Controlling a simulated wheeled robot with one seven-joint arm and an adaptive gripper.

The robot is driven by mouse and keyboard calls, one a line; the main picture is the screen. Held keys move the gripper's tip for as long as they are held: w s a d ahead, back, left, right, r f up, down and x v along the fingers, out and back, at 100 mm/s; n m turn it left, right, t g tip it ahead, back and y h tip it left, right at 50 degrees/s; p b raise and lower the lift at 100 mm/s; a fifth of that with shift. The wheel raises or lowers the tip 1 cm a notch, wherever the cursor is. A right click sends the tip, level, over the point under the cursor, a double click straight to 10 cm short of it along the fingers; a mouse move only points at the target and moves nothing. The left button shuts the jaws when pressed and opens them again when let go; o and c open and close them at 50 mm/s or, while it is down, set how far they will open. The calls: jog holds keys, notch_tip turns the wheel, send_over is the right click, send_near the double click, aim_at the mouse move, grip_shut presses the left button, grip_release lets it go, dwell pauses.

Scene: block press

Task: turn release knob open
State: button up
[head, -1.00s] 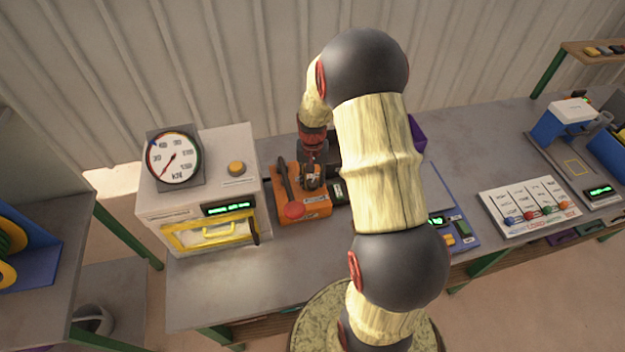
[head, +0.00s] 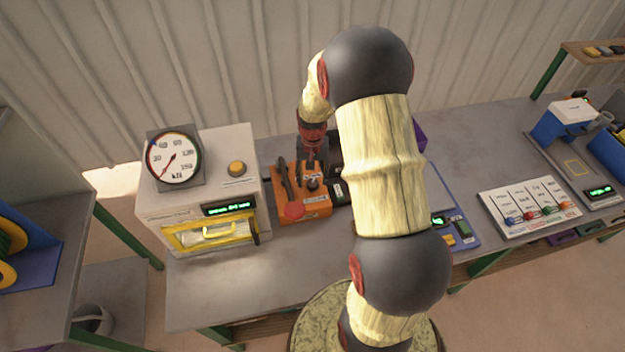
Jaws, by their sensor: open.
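The orange control unit (head: 313,210) stands on the bench right of the press. A small dark round knob (head: 312,186), which looks like the release knob, sits on its top near a pale label. Its turned position is too small to read.
The white press (head: 160,215) has a dial gauge (head: 174,157), a yellow button (head: 237,168) and a yellow-framed door (head: 210,234). The front of the bench is clear.

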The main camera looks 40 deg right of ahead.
aim_at(313, 182)
notch_tip(313, 182, up, 10)
jog(key=shift+r, duration=0.2)
dwell(0.7)
jog(key=s+a+r+n+b, duration=0.1)
jog(key=s+a+r, duration=0.1)
jog(key=s+a, duration=0.2)
jog(key=s+a+r+n+t+b, duration=0.1)
jog(key=s+a+r+n, duration=0.1)
jog(key=s+a, duration=0.2)
jog(key=s+a+r+n+b, duration=0.1)
jog(key=s+a+r, duration=0.2)
jog(key=s+a, duration=0.1)
jog(key=shift+a+n, duration=0.4)
jog(key=shift+a, duration=0.15)
jog(key=s+a+r+n+t+b, duration=0.3)
jog(key=s+a+r+t+b, duration=0.1)
jog(key=a, duration=0.5)
jog(key=shift+s+a+r+n+t+b, duration=0.4)
jog(key=shift+s+b, duration=0.2)
jog(key=shift+s, duration=0.55)
